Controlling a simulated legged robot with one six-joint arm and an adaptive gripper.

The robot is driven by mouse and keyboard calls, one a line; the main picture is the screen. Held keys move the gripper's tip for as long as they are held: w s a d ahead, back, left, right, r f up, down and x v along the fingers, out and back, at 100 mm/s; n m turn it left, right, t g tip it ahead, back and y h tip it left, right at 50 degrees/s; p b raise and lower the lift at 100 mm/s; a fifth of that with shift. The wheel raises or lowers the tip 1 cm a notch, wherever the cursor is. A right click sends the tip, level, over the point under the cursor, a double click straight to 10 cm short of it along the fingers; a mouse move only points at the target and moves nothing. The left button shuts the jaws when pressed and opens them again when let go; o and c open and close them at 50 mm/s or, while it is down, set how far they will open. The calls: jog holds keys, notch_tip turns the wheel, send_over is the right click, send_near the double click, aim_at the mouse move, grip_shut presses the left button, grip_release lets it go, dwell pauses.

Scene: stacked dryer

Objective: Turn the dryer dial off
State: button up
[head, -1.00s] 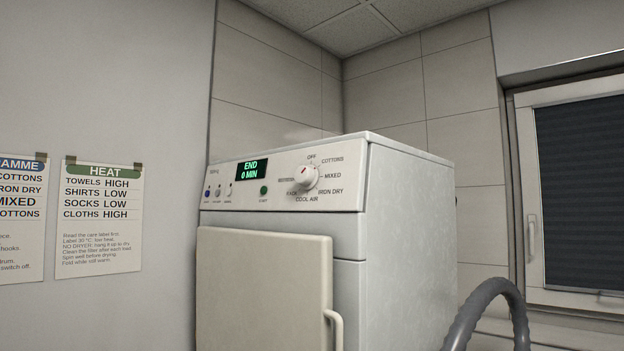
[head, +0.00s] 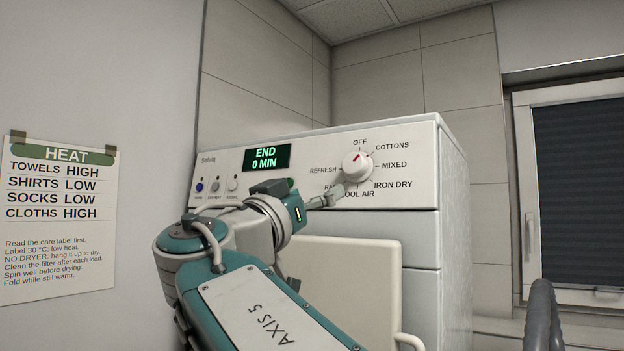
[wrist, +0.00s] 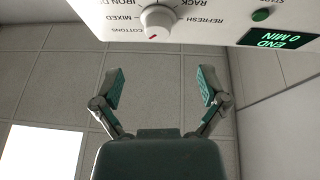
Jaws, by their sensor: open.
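The dryer dial (head: 356,166) is a round white knob with a red mark near its top, on the upper front panel. The mark points up and slightly right, near OFF and toward COTTONS; I cannot tell exactly which. My gripper (head: 328,199) is below and left of the dial in the head view, over the lower labels, apparently not touching the knob. In the wrist view, the picture is upside down. My gripper (wrist: 160,85) is open and empty there, fingers spread wide, with the dial (wrist: 157,20) beyond them at the top edge.
The dryer display (head: 267,158) reads END 0 MIN. A green button (wrist: 261,15) and smaller buttons (head: 215,186) share the panel. The dryer door (head: 345,285) stands below, with a pale handle. A grey hose (head: 541,310) rises at right. A heat chart (head: 60,215) hangs left.

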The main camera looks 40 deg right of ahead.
aim_at(350, 167)
jog(key=x, duration=1.1)
jog(key=shift+s+a+r, duration=0.15)
jog(key=shift+r, duration=0.25)
jog(key=shift+a, duration=0.1)
jog(key=c, duration=1.2)
